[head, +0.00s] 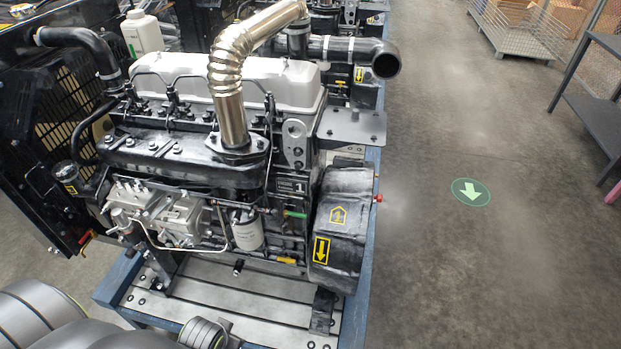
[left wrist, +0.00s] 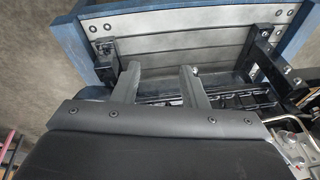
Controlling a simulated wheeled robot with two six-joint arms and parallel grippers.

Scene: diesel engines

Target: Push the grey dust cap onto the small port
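I cannot make out a grey dust cap or tell which opening is the small port in either view. The diesel engine (head: 200,150) stands on a blue-framed stand (head: 357,310), with a white filter (head: 248,232), a green handle (head: 295,214) and pipes on its near side. My left gripper (left wrist: 158,70) shows in the left wrist view with its two grey fingers apart and nothing visible between them. It points toward the slatted bed of the stand, which lies behind the fingers. In the head view, only grey parts of my left arm show at bottom left. My right gripper is not in view.
A black radiator (head: 60,120) stands at the engine's left. A black housing (head: 340,225) with yellow labels is at its right. A metal exhaust pipe (head: 228,75) rises above.

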